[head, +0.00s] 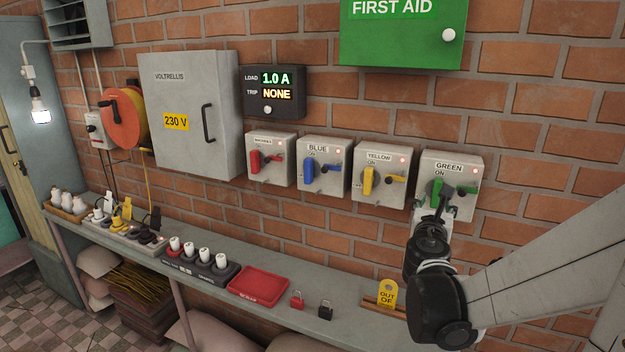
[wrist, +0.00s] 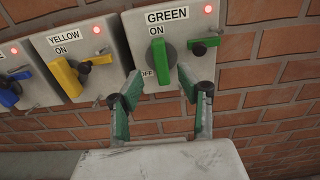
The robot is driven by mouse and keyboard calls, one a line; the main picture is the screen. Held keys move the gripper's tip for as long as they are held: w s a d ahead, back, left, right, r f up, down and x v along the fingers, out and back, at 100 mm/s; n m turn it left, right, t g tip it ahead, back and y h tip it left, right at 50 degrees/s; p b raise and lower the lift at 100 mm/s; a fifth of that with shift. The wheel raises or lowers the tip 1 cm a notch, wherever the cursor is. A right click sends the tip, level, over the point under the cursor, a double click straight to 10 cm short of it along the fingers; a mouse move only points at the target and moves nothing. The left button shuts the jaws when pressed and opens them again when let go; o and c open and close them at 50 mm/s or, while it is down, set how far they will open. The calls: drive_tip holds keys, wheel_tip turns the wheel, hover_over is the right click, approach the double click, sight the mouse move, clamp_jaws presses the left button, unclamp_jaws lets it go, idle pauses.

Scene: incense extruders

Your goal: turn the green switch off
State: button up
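The green switch box (head: 463,171) is the rightmost of the switch boxes on the brick wall. In the wrist view its green handle (wrist: 158,60) stands upright, its top by the ON mark, with OFF at its lower left. A red light (wrist: 208,9) glows at the box's top right. A small green lever on a black knob (wrist: 199,47) sits right of the handle. My gripper (wrist: 157,80) is open, its two green-padded fingers apart just below and in front of the handle. No grip on the handle shows. In the head view my gripper partly hides the box's lower part.
Yellow (head: 383,172), blue (head: 323,164) and red (head: 269,158) switch boxes hang to the left. A display (head: 275,92) reads load 1.0 A, trip NONE. The green first aid cabinet (head: 402,40) is above. The bench (head: 345,322) below bears a red tray (head: 236,284), padlocks and a yellow tag (head: 387,294).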

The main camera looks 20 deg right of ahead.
sight(437, 191)
drive_tip(key=shift+p+x, duration=0.4)
drive_tip(key=shift+x, duration=3.6)
clamp_jaws()
